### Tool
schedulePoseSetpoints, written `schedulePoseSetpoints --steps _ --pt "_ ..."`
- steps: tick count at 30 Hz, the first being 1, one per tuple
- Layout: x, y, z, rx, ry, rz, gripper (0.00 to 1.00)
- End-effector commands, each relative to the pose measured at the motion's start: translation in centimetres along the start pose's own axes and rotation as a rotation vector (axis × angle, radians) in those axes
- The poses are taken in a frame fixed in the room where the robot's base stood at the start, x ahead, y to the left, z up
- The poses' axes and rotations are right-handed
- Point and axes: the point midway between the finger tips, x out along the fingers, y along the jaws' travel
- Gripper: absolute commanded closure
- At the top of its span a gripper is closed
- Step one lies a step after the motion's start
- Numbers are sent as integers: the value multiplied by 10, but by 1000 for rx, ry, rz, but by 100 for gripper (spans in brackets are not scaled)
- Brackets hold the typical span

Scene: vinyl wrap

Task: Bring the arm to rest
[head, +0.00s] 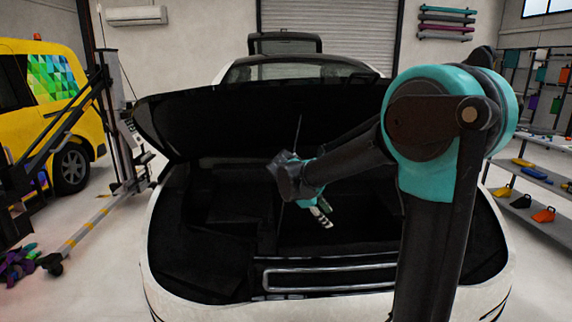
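My arm reaches from the right of the head view over the open compartment of a white car (168,228). My gripper (323,216) hangs over the dark bay (225,240), left of my arm's large teal joint. Its end points down and to the right. The fingertips are small and dark with light patches, so I cannot tell whether they are apart or closed. I see no clear object in them. I cannot tell whether the gripper touches anything in the bay. My arm hides part of the car's right side.
The raised black lid (240,115) stands behind my gripper, with a thin rod (298,130) near it. A yellow van (50,100) and a lift post (115,130) stand at left. Shelves (535,175) with coloured tools are at right. Purple gloves or cloths (18,262) lie at lower left.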

Motion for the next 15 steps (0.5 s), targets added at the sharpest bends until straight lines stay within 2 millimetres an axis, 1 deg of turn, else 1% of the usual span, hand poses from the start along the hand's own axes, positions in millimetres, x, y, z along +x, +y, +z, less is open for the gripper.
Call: schedulePoseSetpoints --steps 1,2,3,5,6,8,9,11,12,15 --pt "17 -24 16 111 43 -34 61" --pt "25 -37 22 180 72 -53 61" --pt "35 -55 29 274 108 -81 61" --pt "48 -82 39 417 160 -124 61" --pt "56 -101 43 515 193 -154 61" --pt "66 -129 49 663 242 -200 61" --pt "72 -148 52 762 271 -232 61" --pt "79 -174 54 907 312 -280 61" --pt "82 -190 55 997 338 -310 61" --pt "88 -222 54 1190 388 -377 61"
